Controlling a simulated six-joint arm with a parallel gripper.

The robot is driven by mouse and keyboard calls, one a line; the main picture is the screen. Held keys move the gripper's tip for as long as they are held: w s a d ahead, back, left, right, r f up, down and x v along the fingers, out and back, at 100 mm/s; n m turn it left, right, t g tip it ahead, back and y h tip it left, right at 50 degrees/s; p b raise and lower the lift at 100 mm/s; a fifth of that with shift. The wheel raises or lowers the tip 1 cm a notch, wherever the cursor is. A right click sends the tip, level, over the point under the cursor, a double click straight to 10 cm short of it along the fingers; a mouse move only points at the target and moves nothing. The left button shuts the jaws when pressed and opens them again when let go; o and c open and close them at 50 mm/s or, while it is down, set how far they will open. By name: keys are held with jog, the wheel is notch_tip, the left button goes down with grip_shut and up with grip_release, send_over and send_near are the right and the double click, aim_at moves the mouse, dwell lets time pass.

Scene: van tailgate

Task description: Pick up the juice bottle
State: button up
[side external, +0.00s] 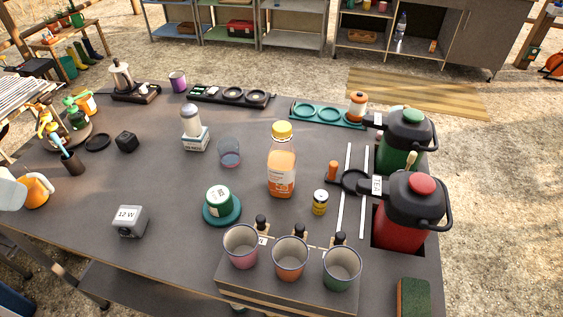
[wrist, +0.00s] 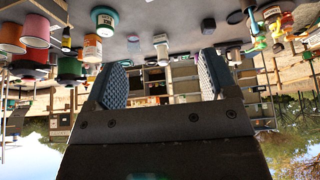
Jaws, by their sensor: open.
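The juice bottle (side external: 282,168) stands upright on the dark table, with orange juice, a white and orange label and a yellow cap. A small orange and white shape in the upside-down wrist view looks like the same bottle (wrist: 92,47), left of the fingers. My gripper (wrist: 163,78) shows only in the wrist view, open, with nothing between its blue-grey pads. It is apart from the bottle. I cannot make it out in the side view.
Mugs in a rack (side external: 290,258) are in front. Red (side external: 410,212) and green (side external: 403,140) jugs stand right.

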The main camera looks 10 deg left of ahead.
jog(key=w+d+r+m+h, duration=0.15)
jog(key=w+d+r, duration=0.25)
jog(key=w, duration=0.4)
jog(key=m+g+h, duration=0.1)
jog(key=m+h, duration=0.2)
jog(key=m, duration=0.4)
send_over(276, 128)
jog(key=s+a, duration=0.4)
jog(key=a, duration=0.1)
notch_tip(276, 128, down, 4)
jog(key=shift+m, duration=0.25)
jog(key=x, duration=0.8)
jog(key=shift+s+d, duration=0.2)
jog(key=shift+d, duration=0.15)
jog(key=shift+x, duration=3.3)
jog(key=shift+s, duration=0.1)
jog(key=shift+c, duration=0.3)
grip_shut()
